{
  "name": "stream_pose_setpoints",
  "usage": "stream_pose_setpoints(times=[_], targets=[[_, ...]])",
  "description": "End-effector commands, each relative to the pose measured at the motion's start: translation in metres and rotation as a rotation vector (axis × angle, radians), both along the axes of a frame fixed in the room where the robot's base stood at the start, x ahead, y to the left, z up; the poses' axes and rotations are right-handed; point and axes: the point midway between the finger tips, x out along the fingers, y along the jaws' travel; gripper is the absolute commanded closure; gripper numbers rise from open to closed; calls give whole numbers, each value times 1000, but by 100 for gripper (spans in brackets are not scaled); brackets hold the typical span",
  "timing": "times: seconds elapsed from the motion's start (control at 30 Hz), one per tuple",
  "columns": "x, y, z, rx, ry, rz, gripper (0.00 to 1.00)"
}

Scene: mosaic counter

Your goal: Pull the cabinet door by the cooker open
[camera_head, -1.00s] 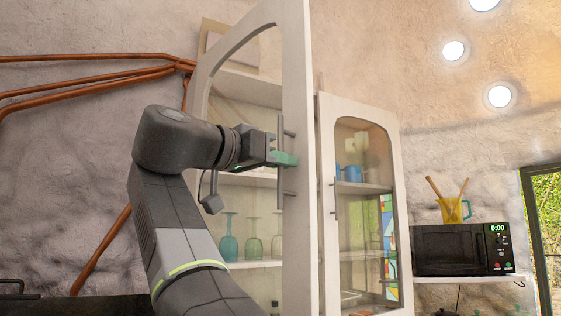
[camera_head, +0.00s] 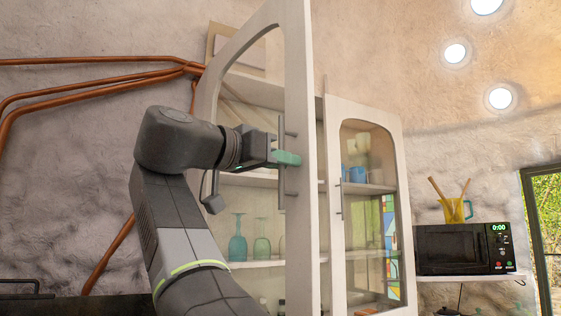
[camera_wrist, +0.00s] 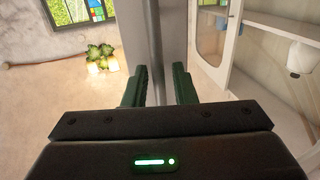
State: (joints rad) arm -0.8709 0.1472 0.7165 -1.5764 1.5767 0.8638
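The pale cabinet door (camera_head: 298,220) with an arched glass pane fills the middle of the head view and stands ajar, its free edge on the right. Its thin vertical handle (camera_head: 281,130) is on that side. My gripper (camera_head: 287,158) is at the handle's middle. In the wrist view the handle bar (camera_wrist: 154,30) runs between my two green fingers (camera_wrist: 160,85).
A second glass-fronted cabinet door (camera_head: 333,225) stands to the right. Glasses (camera_head: 238,240) and blue cups (camera_head: 356,174) stand on shelves inside. A microwave (camera_head: 463,248) with a yellow jug (camera_head: 453,209) on top is further right. Copper pipes (camera_head: 90,87) run along the left wall.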

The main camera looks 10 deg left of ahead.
Motion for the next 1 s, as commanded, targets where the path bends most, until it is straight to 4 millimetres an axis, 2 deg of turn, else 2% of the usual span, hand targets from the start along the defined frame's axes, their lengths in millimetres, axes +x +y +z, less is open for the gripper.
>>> stream_pose_setpoints(times=[0.37,1.0], targets=[[-6,7,-1,0,0,3,76],[-80,70,-1,-1,1,4,76]])
